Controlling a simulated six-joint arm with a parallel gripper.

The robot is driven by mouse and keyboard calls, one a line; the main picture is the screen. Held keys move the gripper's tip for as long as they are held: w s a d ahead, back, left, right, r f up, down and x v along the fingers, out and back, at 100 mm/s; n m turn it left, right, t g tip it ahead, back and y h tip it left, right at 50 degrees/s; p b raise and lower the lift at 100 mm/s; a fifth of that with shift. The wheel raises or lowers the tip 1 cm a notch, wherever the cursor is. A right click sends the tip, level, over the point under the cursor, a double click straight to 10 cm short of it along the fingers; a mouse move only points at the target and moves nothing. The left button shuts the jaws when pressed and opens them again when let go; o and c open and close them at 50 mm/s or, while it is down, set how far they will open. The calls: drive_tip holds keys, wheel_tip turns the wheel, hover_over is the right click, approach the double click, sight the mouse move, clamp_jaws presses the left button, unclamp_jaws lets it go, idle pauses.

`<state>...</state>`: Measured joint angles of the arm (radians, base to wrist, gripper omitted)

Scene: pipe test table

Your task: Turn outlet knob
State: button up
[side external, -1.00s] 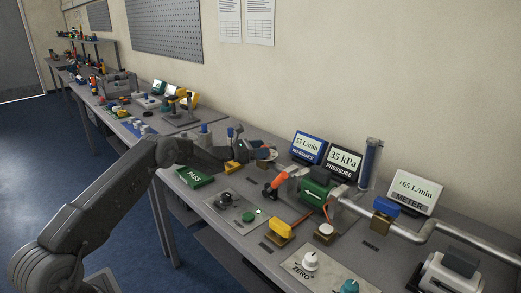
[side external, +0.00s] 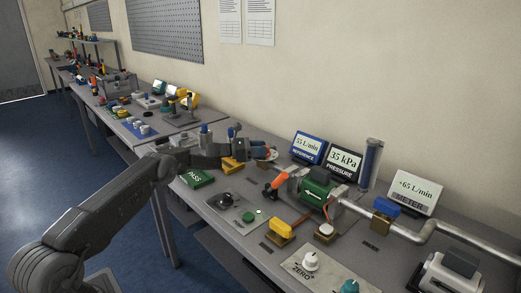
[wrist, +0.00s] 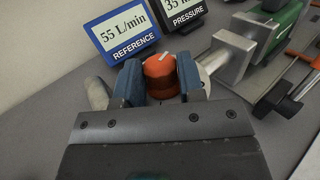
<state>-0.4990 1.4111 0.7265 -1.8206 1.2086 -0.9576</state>
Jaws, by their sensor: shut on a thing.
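The orange outlet knob (wrist: 162,75) with a white pointer mark sits between the two blue fingers of my gripper (wrist: 161,82) in the wrist view. My gripper is shut on the knob from both sides. The white mark points up and to the right in that view. In the side external view my gripper (side external: 246,150) is at the left end of the pipe run, and the fingers mostly hide the knob. The reference display (side external: 309,147) reads 55 L/min, the pressure display (side external: 343,161) 35 kPa and the meter display (side external: 413,190) +65 L/min.
The displays stand close behind the knob.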

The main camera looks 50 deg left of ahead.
drive_tip(key=shift+a+m+g+h, duration=0.15)
drive_tip(key=shift+m+g+h, duration=0.35)
drive_tip(key=shift+h, duration=0.1)
drive_tip(key=o, duration=0.9)
drive_tip(key=v, duration=1.3)
drive_tip(key=shift+s+a, duration=0.25)
drive_tip(key=shift+s, duration=0.05)
